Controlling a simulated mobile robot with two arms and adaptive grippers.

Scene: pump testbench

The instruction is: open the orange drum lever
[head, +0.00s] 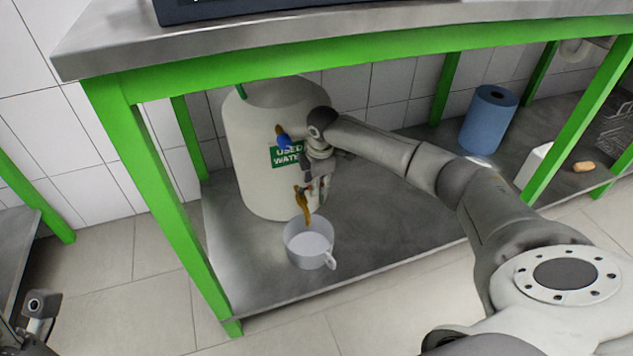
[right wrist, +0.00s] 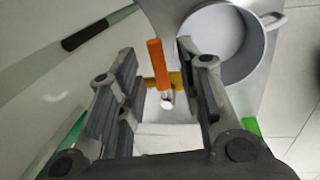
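The white drum (head: 245,150) stands on the lower steel shelf, with a green "USED WATER" label on its front. Its orange lever (right wrist: 157,64) lies between the two fingers of my right gripper (right wrist: 160,72) in the right wrist view, with gaps on both sides. The brass-coloured tap (right wrist: 176,79) shows just behind the lever. In the head view the yellow-orange tap part (head: 307,207) shows below my right gripper (head: 314,183), which partly hides it. My right gripper is open. A part of my left arm, possibly the gripper (head: 38,305), shows at the lower left; its fingers are unclear.
A pale pot with a handle (head: 308,245) stands on the shelf below the tap. A blue paper roll (head: 488,120) stands farther right. Green legs (head: 165,210) and the steel tabletop edge (head: 230,42) frame the space. Bare shelf lies right of the pot.

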